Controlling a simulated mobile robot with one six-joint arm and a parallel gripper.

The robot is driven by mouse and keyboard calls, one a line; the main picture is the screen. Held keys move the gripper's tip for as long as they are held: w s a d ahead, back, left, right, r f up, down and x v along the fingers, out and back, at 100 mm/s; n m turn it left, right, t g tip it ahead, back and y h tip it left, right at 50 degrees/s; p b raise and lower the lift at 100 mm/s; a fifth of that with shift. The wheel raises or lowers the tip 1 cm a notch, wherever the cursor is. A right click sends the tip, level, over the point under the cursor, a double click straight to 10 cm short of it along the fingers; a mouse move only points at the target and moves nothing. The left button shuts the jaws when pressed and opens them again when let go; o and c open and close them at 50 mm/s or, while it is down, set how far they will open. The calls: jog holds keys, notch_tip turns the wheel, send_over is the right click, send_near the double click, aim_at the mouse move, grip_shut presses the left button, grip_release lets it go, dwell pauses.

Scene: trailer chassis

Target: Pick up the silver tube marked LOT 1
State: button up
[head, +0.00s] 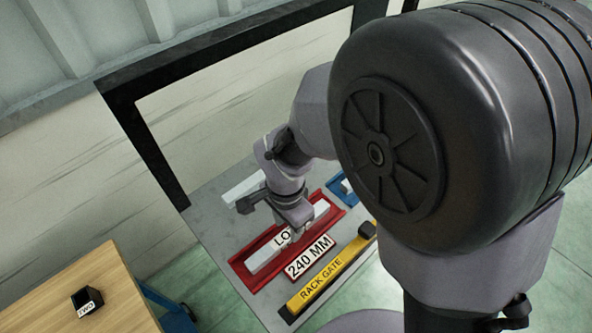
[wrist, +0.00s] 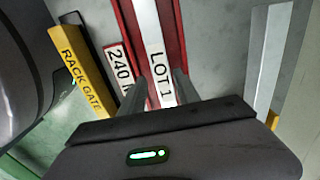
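The silver tube marked LOT 1 (head: 262,257) lies in a long red holder (head: 240,266) on the grey surface. In the wrist view the tube (wrist: 153,35) runs from the top edge down between my fingers, its label readable. My gripper (head: 297,226) is over the tube's middle and hides part of the label in the head view. In the wrist view my gripper (wrist: 163,80) is open, with one finger on each side of the tube. I cannot tell whether the fingers touch it.
A 240 MM sign (head: 310,257) and a yellow RACK GATE bar (head: 325,280) lie beside the red holder. Another pale bar (head: 243,187) is on the other side. A blue holder (head: 343,190) is farther back. A wooden table (head: 95,295) with a black box (head: 87,301) stands left.

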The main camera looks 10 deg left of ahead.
jog(key=f, duration=0.2)
jog(key=f+b, duration=0.1)
jog(key=f, duration=0.1)
jog(key=shift+w+d, duration=0.1)
jog(key=shift+w, duration=0.25)
jog(key=shift+r, duration=0.1)
jog(key=shift+c, duration=1.1)
grip_shut()
jog(key=shift+r, duration=0.15)
